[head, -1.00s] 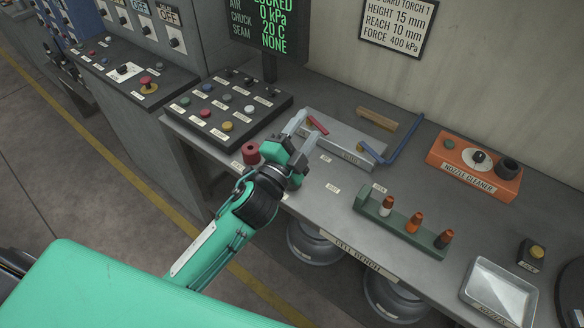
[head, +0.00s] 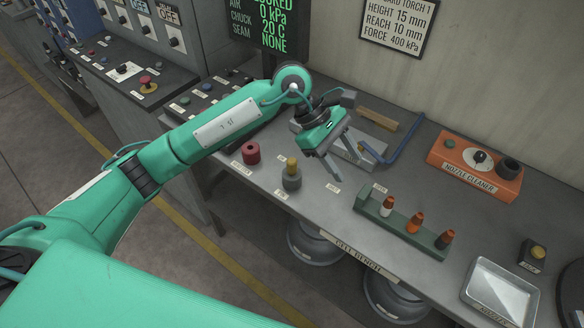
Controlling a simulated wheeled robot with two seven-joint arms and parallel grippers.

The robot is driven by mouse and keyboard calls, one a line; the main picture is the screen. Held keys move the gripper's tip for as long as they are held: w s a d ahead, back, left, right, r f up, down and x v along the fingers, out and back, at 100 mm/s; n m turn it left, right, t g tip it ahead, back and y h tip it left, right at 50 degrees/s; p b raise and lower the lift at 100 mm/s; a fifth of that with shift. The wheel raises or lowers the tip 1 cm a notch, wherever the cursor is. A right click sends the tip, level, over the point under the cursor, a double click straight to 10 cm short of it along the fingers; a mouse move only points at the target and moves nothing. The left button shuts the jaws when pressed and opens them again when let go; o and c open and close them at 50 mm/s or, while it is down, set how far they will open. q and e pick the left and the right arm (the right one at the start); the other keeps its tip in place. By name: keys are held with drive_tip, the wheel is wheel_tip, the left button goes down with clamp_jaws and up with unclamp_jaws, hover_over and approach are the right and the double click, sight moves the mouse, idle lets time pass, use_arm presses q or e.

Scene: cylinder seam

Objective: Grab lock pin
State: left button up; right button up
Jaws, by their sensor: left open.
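A grey cylinder with a yellow top (head: 291,174) stands upright on the bench, left of my left gripper. A red ringed cylinder (head: 251,153) stands farther left. My left gripper (head: 347,167) is open, with nothing seen between its fingers. It points down and to the right, in front of the grey tool block (head: 371,165), and covers much of that block. The small red piece seen on the block earlier is hidden now. My right gripper is out of view.
A blue bent rod (head: 405,139) and a wooden bar (head: 378,118) lie at the back. A green rack (head: 402,222) holds nozzles to the right. An orange nozzle cleaner (head: 475,167) and a metal tray (head: 500,292) are farther right. A button panel lies behind my arm.

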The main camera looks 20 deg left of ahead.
use_arm(q)
drive_tip(key=w+a+t+y, duration=0.1)
drive_tip(key=w+a+y, duration=0.35)
drive_tip(key=a, duration=0.35)
drive_tip(key=r+m+y, duration=0.1)
drive_tip(key=y, duration=0.2)
hover_over(292, 161)
drive_tip(key=shift+t, duration=0.3)
drive_tip(key=f+p, duration=0.1)
drive_tip(key=f, duration=0.4)
drive_tip(key=f+p, duration=0.1)
drive_tip(key=f, duration=0.1)
drive_tip(key=shift+w+a+f+p, duration=0.25)
drive_tip(key=shift+a+f+p, duration=0.05)
drive_tip(key=shift+a+f, duration=0.1)
drive_tip(key=f+p, duration=0.1)
drive_tip(key=f, duration=0.1)
drive_tip(key=f+p, duration=0.2)
drive_tip(key=shift+s+d, duration=0.2)
drive_tip(key=shift+d, duration=0.2)
drive_tip(key=shift+f, duration=0.65)
drive_tip(key=c, duration=1.1)
drive_tip(key=shift+w+r, duration=0.1)
